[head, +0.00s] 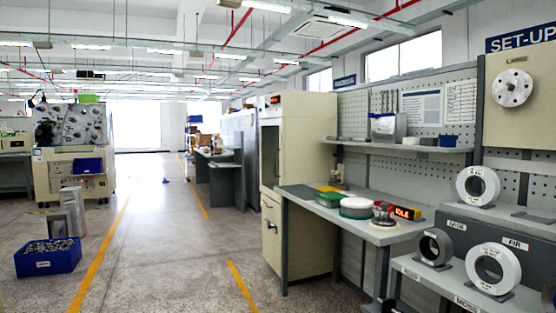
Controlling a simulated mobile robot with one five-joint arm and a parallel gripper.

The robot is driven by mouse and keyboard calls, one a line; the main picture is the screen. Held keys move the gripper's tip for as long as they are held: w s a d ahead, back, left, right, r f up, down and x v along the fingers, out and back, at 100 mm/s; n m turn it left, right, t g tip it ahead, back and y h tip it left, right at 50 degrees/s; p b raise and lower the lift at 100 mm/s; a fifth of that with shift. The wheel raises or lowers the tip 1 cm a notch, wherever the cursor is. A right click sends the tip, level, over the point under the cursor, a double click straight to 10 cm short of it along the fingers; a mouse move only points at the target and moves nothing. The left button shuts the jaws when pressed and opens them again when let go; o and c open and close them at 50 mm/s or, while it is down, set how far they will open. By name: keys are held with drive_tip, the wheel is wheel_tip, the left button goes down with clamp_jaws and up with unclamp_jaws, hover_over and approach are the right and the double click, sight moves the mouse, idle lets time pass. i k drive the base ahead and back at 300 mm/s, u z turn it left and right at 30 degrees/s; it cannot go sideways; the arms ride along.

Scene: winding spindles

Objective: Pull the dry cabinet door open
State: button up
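The door looks closed. A dark upright handle shows faintly on the pane. A small red display (275,99) sits above the door. A lower cream panel with a dark round knob (271,226) is below it. My gripper is not in view.
A stepped rack with spools (493,268) fills the right front. A blue bin (48,260) lies at left. The aisle floor (165,250) is clear.

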sight(277, 197)
drive_tip(key=i, duration=1.2)
drive_tip(key=u, duration=0.1)
